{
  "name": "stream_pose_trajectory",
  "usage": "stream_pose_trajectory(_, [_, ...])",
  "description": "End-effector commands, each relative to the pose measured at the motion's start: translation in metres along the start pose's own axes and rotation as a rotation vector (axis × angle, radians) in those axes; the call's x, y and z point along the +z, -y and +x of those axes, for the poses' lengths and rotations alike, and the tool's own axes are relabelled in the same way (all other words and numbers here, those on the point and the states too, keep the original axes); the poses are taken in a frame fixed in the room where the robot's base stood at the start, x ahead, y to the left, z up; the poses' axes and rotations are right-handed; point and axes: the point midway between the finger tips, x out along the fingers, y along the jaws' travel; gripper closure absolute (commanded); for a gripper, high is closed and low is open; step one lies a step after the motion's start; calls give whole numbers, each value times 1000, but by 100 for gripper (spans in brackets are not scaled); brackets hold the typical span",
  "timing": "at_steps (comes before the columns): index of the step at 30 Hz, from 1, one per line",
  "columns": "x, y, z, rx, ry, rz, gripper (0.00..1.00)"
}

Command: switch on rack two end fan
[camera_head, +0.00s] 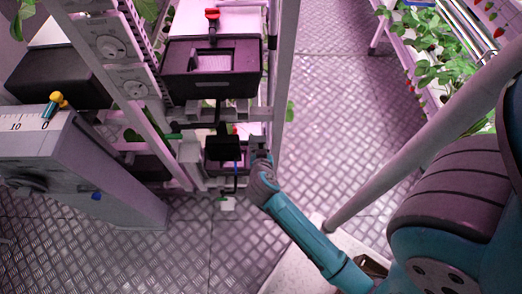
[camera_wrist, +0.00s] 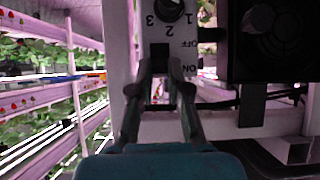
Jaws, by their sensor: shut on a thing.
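In the wrist view a pale panel on a rack post carries a dark switch (camera_wrist: 160,56), with upside-down OFF and ON lettering beside it. My gripper (camera_wrist: 161,68) is at this panel, its two fingers closed in around the switch, which they partly hide. The switch's exact position is hard to tell. A dark fan box (camera_wrist: 272,40) with a round grille is to the right of the panel. In the head view my gripper (camera_head: 261,158) reaches the rack's end post, beside a small dark box (camera_head: 222,150) low on the rack.
A round knob (camera_wrist: 170,8) with upside-down numbers 1, 2 and 3 is above the switch in the wrist view. In the head view, a grey cabinet (camera_head: 100,165) with a dial stands left, and a planted rack (camera_head: 420,50) stands right. Patterned floor (camera_head: 335,110) between is clear.

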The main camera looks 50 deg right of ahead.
Motion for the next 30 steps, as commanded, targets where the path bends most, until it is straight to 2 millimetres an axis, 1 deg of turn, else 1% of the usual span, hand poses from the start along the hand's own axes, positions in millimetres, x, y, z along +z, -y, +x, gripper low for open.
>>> stream_pose_trajectory(16, [-1,0,0,-1,17,1,100])
stream_pose_trajectory(17, [-1,0,0,-1,17,1,76])
stream_pose_trajectory(18, [-1,0,0,-1,17,1,66])
stream_pose_trajectory(19, [-1,0,0,0,17,1,59])
stream_pose_trajectory(30, [-1,0,-2,-1,17,0,58])
